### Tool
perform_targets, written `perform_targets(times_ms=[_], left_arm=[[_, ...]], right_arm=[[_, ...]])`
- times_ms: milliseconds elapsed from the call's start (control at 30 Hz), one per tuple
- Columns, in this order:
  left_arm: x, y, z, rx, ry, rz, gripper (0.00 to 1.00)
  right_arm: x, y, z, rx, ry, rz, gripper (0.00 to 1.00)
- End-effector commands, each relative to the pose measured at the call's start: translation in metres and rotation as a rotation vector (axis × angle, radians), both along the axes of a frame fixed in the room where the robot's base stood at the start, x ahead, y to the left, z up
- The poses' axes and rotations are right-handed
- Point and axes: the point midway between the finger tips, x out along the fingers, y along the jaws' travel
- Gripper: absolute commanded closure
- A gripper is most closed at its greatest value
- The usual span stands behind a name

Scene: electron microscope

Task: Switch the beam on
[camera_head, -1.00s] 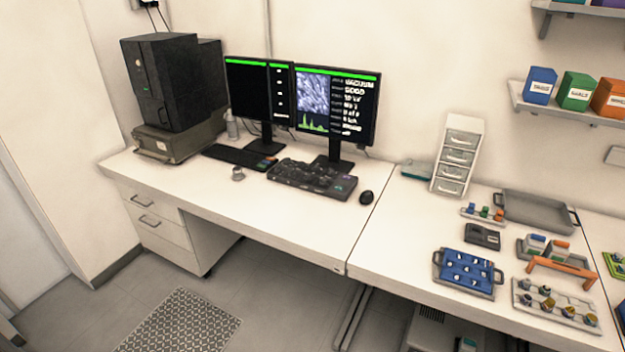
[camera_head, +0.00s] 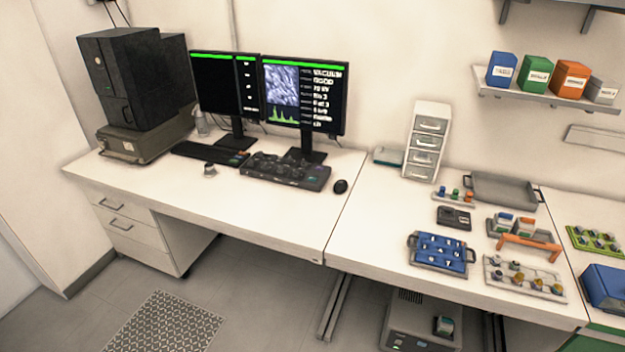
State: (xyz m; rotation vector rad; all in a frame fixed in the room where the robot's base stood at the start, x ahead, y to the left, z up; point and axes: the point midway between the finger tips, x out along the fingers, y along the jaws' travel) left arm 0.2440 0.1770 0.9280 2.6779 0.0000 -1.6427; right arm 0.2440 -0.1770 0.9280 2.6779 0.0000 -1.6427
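No beam switch can be made out by its label. A dark control panel with several knobs (camera_head: 285,171) lies on the desk below the right monitor. The right monitor (camera_head: 304,94) shows a grey specimen picture, a green graph and white text whose top line seems to read VACUUM. The left monitor (camera_head: 222,88) is mostly black with a green bar on top. A black keyboard (camera_head: 205,154) lies left of the panel, and a black mouse (camera_head: 340,186) lies right of it. Neither of my grippers is in view.
A black computer tower (camera_head: 133,78) stands at the desk's left end. A drawer unit (camera_head: 427,141), blue tray (camera_head: 440,268), grey tray (camera_head: 503,207) and orange-handled rack (camera_head: 528,247) stand to the right. The desk's front left (camera_head: 240,218) is bare, with open floor before it.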

Motion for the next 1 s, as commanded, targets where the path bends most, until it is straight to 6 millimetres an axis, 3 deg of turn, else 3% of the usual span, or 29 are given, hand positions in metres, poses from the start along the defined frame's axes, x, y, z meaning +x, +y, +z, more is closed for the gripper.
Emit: perform_targets(times_ms=[33,233,1000], left_arm=[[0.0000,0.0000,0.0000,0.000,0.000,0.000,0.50],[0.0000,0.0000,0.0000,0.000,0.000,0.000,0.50],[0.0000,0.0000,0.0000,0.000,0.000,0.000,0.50]], right_arm=[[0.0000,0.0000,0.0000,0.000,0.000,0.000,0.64],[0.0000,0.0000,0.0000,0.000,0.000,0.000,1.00],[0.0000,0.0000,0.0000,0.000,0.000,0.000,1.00]])
